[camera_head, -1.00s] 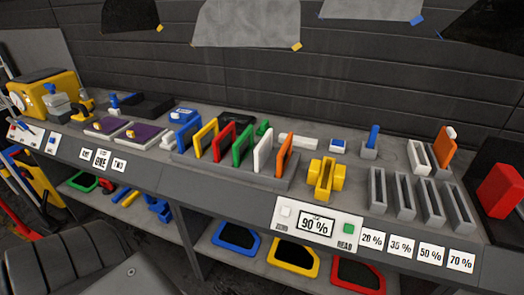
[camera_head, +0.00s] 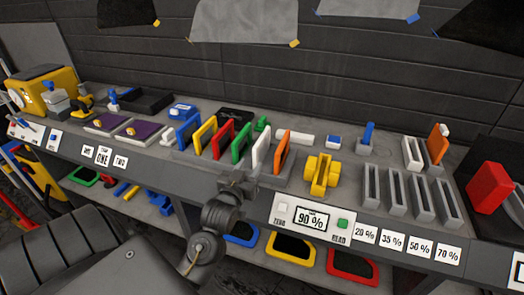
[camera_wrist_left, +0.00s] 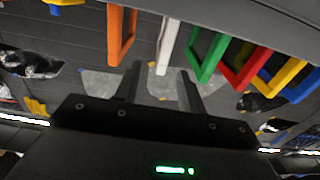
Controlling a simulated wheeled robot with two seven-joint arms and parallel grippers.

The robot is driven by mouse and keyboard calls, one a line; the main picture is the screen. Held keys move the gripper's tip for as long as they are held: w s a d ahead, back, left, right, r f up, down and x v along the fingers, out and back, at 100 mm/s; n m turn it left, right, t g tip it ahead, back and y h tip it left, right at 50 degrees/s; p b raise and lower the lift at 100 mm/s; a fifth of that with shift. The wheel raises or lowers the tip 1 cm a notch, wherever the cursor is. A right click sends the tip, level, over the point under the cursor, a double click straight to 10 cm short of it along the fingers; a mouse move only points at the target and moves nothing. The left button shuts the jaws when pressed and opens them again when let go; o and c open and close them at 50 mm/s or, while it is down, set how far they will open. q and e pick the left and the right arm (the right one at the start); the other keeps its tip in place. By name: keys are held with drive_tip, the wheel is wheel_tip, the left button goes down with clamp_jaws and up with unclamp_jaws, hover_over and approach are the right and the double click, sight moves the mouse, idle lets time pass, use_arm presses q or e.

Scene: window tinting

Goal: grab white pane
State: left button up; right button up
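The white pane (camera_head: 262,153) stands upright in the rack on the bench, between the green pane (camera_head: 242,145) and the orange pane (camera_head: 283,150). My left gripper (camera_head: 240,180) is in front of the rack, just below and left of the white pane. In the left wrist view the gripper's two fingers (camera_wrist_left: 160,70) are apart. The white pane (camera_wrist_left: 167,42) appears in line with the gap between them; I cannot tell whether it reaches in between the tips. My right gripper is in neither view.
Red (camera_head: 223,138), yellow (camera_head: 205,133) and blue (camera_head: 187,130) panes stand farther left. A yellow holder (camera_head: 321,174) and a 90 % meter (camera_head: 311,219) are right of the rack. Grey slots (camera_head: 396,190) fill the right side. The bench's front edge lies beneath the gripper.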

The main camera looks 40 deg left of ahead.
sight(255, 155)
use_arm(q)
drive_tip(key=shift+w+a+r, duration=0.15)
drive_tip(key=shift+w+r, duration=0.1)
drive_tip(key=shift+w, duration=0.05)
drive_tip(key=p+x, duration=0.1)
drive_tip(key=x, duration=0.4)
drive_tip(key=shift+f, duration=0.15)
drive_tip(key=shift+w+a+p, duration=0.15)
drive_tip(key=shift+w+p, duration=0.05)
drive_tip(key=shift+p, duration=0.1)
drive_tip(key=x, duration=0.1)
drive_tip(key=p+x, duration=0.1)
drive_tip(key=x, duration=0.1)
drive_tip(key=shift+w+a+r+p, duration=0.25)
drive_tip(key=shift+a+p, duration=0.05)
drive_tip(key=shift+w+a+f, duration=0.1)
drive_tip(key=shift+w+a, duration=0.05)
drive_tip(key=shift+w, duration=0.35)
drive_tip(key=c, duration=0.8)
clamp_jaws()
